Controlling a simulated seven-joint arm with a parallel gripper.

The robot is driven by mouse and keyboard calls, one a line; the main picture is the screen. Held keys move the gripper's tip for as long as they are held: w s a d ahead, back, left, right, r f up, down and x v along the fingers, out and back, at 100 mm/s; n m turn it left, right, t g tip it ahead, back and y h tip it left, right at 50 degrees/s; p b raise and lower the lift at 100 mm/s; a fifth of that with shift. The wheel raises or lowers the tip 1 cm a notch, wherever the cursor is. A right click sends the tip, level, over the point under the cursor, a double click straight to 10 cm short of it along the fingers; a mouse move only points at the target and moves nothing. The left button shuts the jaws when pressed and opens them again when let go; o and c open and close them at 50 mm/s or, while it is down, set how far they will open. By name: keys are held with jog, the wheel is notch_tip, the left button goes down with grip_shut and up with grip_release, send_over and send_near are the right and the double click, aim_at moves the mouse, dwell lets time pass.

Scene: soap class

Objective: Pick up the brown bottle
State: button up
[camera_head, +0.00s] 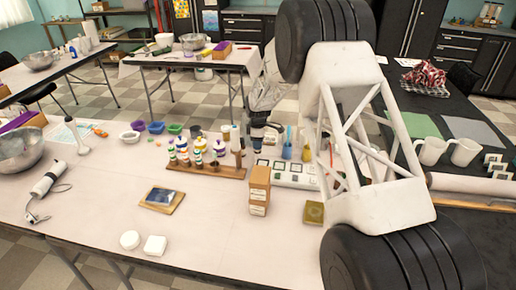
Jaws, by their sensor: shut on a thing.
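My gripper (260,133) is near the middle of the picture, just behind and right of the wooden rack. It is shut on a small dark thing that appears to be the brown bottle (257,144). The bottle is tiny in this view, and the fingers hide part of it. I cannot tell whether its base is clear of the table. My own white arm hangs across the right side and covers much of the table there.
The wooden rack (207,168) with several small bottles stands close by on the left. A brown box (259,190) stands in front. A white tray (292,180) lies behind it. The front left of the table holds a framed tablet (161,198) and two white soaps, with free room around them.

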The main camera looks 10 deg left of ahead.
jog(key=shift+r, duration=3.2)
jog(key=shift+r, duration=0.1)
